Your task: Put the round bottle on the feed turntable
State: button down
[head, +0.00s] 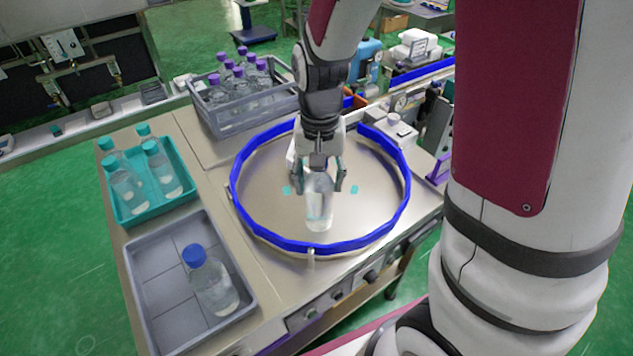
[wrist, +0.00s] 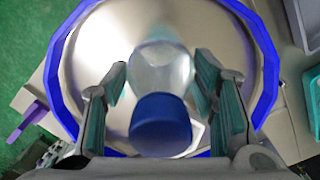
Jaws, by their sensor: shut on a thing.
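The round bottle (head: 319,208) is clear with some liquid inside and stands upright between the fingers of my gripper (head: 320,183). Its blue cap shows in the wrist view (wrist: 160,124), but the gripper hides it in the head view. My gripper is shut on the bottle. The feed turntable (head: 375,195) is a round metal disc inside a blue faceted rim. The bottle is inside the rim, over the front middle part of the disc; I cannot tell whether its base touches the disc. The disc also fills the middle of the wrist view (wrist: 100,45).
A grey tray (head: 160,317) at the front left holds one blue-capped bottle (head: 213,285). A teal tray (head: 150,213) holds several teal-capped bottles. A grey crate (head: 232,128) of purple-capped bottles stands behind the turntable. The disc around the held bottle is clear.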

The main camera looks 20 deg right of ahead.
jog(key=shift+f, duration=1.3)
jog(key=c, duration=0.6)
grip_release()
jog(key=shift+c, duration=0.2)
notch_tip(320, 180, up, 12)
jog(key=shift+r, duration=0.15)
jog(key=s+r+n+t, duration=0.5)
jog(key=s+r, duration=0.5)
jog(key=s, duration=0.4)
jog(key=shift+s, duration=0.3)
